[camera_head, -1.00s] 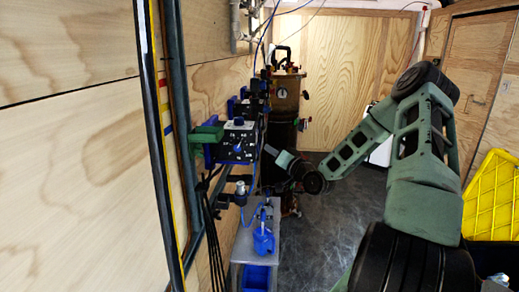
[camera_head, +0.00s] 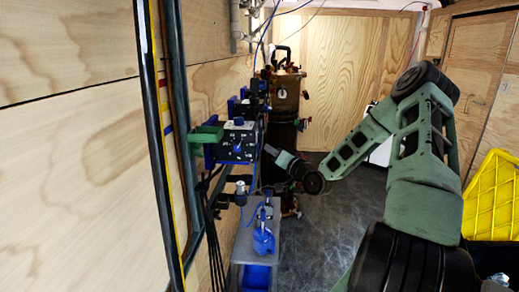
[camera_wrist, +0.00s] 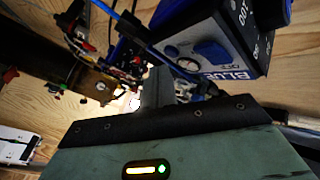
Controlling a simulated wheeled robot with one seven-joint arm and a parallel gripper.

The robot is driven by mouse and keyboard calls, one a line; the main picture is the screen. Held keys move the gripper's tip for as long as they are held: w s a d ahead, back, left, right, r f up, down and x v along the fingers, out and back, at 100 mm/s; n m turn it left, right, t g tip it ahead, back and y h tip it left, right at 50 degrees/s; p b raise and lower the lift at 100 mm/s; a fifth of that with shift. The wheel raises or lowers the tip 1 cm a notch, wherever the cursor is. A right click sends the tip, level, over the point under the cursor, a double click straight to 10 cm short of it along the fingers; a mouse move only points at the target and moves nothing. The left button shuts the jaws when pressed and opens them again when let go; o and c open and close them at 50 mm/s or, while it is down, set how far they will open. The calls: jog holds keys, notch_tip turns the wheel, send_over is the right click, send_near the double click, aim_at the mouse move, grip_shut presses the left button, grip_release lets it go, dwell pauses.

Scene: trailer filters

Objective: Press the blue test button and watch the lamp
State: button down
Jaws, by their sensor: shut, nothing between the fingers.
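A dark control box (camera_head: 237,146) with a blue knob and white markings is mounted at the left wall. In the wrist view a box with a "BLUE" label (camera_wrist: 229,74) fills the upper right. It carries a raised blue button (camera_wrist: 210,51) and a small pale round part (camera_wrist: 171,53) beside it, possibly the lamp; I cannot tell if it is lit. My gripper (camera_head: 268,150) is shut and empty, just right of the control box. Its grey fingers (camera_wrist: 158,85) show below and left of the blue button, apart from it in the picture; depth is unclear.
Blue cables hang around the boxes. A brown cylinder (camera_head: 283,150) with a gauge stands behind my gripper. A grey bench (camera_head: 241,247) with a blue device (camera_head: 263,240) is below. A yellow crate (camera_head: 492,195) is at the right. Dark floor (camera_head: 335,235) is open in the middle.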

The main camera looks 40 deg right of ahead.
jog(key=shift+w+a, duration=0.1)
jog(key=shift+w+a, duration=0.2)
jog(key=shift+w, duration=0.05)
jog(key=shift+w+a, duration=0.25)
jog(key=shift+w, duration=0.05)
dwell(0.8)
jog(key=shift+s+d, duration=0.1)
dwell(0.4)
jog(key=shift+s+d, duration=0.4)
jog(key=shift+s, duration=0.15)
jog(key=s+d, duration=0.3)
jog(key=shift+s+d, duration=0.15)
jog(key=shift+s, duration=0.25)
dwell(1.0)
